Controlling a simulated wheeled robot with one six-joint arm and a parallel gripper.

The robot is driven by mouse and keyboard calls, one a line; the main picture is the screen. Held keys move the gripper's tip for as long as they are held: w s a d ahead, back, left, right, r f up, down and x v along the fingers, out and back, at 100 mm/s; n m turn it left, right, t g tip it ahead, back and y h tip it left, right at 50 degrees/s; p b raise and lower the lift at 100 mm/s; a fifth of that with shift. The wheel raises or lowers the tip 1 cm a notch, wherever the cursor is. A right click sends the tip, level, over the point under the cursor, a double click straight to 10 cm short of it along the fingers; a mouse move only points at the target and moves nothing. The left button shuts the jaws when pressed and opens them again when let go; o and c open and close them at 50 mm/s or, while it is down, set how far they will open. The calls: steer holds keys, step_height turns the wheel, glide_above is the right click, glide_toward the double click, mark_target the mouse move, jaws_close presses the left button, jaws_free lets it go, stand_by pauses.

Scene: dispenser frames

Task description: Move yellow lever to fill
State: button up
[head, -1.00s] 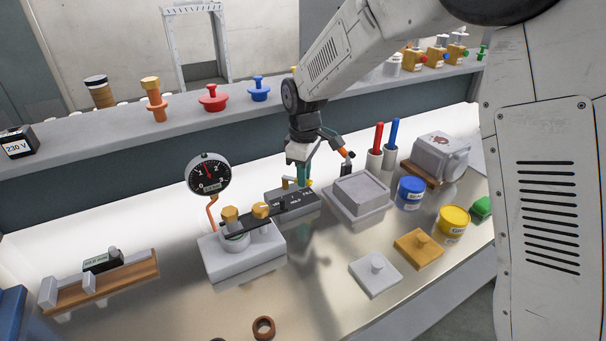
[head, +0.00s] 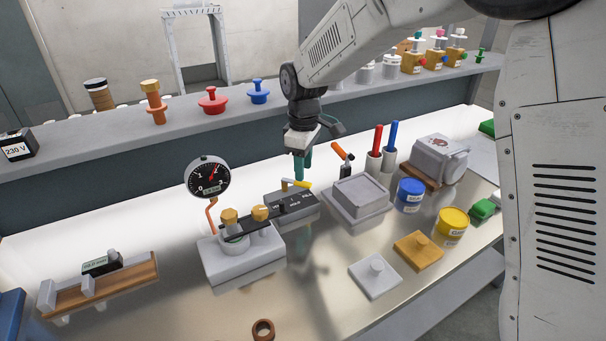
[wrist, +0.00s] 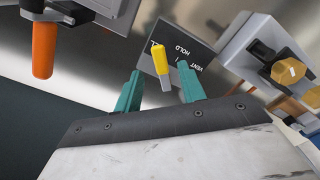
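The yellow lever (head: 297,184) sits on a grey box with a dark label plate (head: 290,203) marked VENT, HOLD and a partly hidden third label. In the wrist view the lever's yellow grip (wrist: 161,60) lies over that third label, at the opposite end from VENT. My gripper (head: 303,168) is above and behind the lever. Its teal fingers (wrist: 160,88) are apart and empty; the lever shows beyond and between them, and no contact is visible. The round gauge (head: 208,177) has its needle up and to the right, near 2.
A grey fixture with brass knobs (head: 240,250) stands left of the lever box. An orange-handled clamp (head: 343,152) and a grey square block (head: 361,195) are close on the right. Blue (head: 409,194) and yellow (head: 452,222) jars stand farther right.

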mark_target(304, 184)
step_height(304, 184, up, 4)
steer(key=shift+r, duration=0.2)
stand_by(0.3)
steer(key=shift+s+d+f+m, duration=0.1)
steer(key=shift+s+f+m, duration=0.2)
steer(key=shift+m, duration=0.3)
steer(key=s+d+r+m, duration=0.2)
steer(key=s+d+m, duration=0.2)
steer(key=s+d, duration=0.3)
steer(key=s+d+r+m+t, duration=0.1)
steer(key=s+d+m, duration=0.3)
steer(key=s, duration=1.1)
steer(key=s+d+r+m, duration=0.3)
steer(key=s+d, duration=0.6)
steer(key=s, duration=0.3)
steer(key=shift+d+r+m, duration=0.35)
steer(key=shift+r+m, duration=0.05)
steer(key=shift+r, duration=0.2)
